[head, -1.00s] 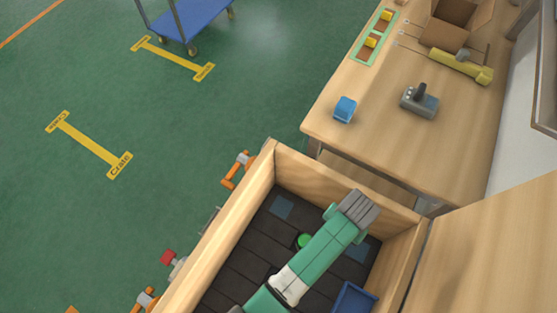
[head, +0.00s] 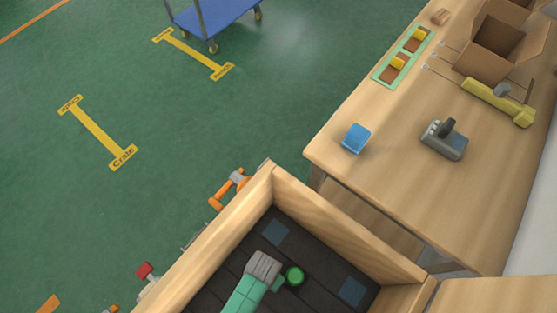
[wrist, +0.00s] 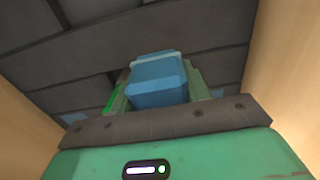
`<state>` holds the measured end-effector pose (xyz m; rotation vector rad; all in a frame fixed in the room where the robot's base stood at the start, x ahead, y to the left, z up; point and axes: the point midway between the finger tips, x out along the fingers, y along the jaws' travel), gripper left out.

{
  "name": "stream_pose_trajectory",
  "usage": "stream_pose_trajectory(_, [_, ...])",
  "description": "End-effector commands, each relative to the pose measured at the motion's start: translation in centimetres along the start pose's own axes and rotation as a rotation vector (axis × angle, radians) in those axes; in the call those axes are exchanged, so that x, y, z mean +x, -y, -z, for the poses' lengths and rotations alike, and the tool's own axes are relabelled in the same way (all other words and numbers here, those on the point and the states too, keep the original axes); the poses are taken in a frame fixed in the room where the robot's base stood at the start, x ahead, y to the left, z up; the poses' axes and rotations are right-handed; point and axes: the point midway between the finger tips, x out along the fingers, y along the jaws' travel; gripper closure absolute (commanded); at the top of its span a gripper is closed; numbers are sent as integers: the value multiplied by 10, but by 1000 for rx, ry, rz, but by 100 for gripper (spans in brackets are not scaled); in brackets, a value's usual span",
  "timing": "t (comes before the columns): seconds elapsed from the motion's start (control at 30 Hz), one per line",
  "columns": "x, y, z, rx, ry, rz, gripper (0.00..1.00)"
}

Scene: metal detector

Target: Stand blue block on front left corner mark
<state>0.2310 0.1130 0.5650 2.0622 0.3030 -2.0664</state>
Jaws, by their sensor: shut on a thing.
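In the wrist view my gripper (wrist: 158,98) is shut on the blue block (wrist: 157,80), which sits between its fingers above the dark slatted crate floor. The block's far end and any contact with the floor are hidden. In the head view my green arm with a grey end reaches into the wooden crate, and the block does not show. Blue square marks lie on the crate floor, one at the far corner (head: 276,232) and one at the right corner (head: 352,290). I cannot tell which is front left.
The wooden crate walls (head: 345,237) enclose the arm. A green round object (head: 294,276) stands on the crate floor beside my arm. A table (head: 400,200) behind holds a blue item (head: 356,138), a grey joystick (head: 444,138), a yellow tool (head: 498,103) and an open box (head: 493,45).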

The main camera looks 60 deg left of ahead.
Motion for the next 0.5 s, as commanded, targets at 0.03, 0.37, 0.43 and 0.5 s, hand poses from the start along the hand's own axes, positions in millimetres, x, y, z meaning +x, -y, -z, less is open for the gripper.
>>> stream_pose_trajectory(0.03, [5,6,12,-4,-5,1,75])
stream_pose_trajectory(0.37, [16,55,102,-2,-4,1,75])
stream_pose_trajectory(0.43, [16,62,115,-3,-3,1,75])
stream_pose_trajectory(0.5, [16,66,123,-1,-3,1,75])
